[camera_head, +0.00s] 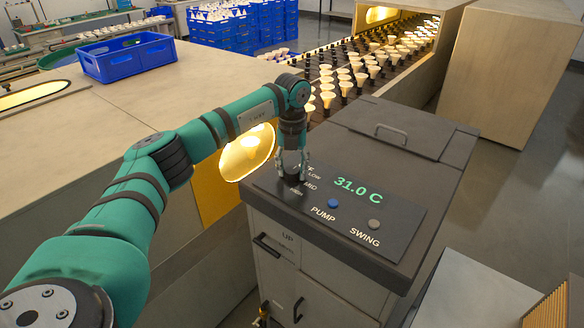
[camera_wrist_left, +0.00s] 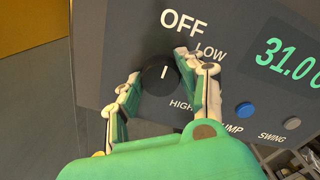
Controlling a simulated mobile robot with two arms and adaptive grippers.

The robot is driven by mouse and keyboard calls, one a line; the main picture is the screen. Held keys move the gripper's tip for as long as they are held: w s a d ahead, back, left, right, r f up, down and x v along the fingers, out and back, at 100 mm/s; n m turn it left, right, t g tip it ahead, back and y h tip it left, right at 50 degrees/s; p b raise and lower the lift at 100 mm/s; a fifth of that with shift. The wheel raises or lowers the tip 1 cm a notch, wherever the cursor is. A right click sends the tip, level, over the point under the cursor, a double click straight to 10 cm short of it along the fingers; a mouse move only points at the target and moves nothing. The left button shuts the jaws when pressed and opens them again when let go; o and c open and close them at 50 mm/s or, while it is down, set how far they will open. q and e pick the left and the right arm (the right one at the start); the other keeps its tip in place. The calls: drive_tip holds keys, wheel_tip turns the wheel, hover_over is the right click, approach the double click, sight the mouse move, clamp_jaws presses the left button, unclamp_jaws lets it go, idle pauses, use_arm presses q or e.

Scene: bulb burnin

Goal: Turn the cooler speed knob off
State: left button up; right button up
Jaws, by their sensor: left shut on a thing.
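The cooler (camera_head: 345,160) is a dark-topped cabinet with a sloped control panel (camera_head: 390,215). Its black speed knob (camera_wrist_left: 160,76) sits at the panel's left, among OFF, LOW and HIGH labels in the left wrist view; the MID label is hidden there by my gripper. The knob's white mark appears to point up toward OFF. My left gripper (camera_head: 291,176) comes from above and is shut on the knob, with one finger on each side; it also shows in the left wrist view (camera_wrist_left: 165,85). My right gripper is in neither view.
Beside the knob are a 31.0 C display (camera_head: 358,190), a blue PUMP button (camera_head: 333,203) and a grey SWING button (camera_head: 374,224). A lit opening (camera_head: 247,150) is behind my arm. A conveyor of bulbs (camera_head: 350,75) runs behind the cooler. A blue crate (camera_head: 127,56) stands on the left bench.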

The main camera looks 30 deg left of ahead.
sight(292, 170)
use_arm(q)
drive_tip(key=o, duration=1.2)
wheel_tip(292, 170, up, 12)
drive_tip(key=shift+r, duration=0.1)
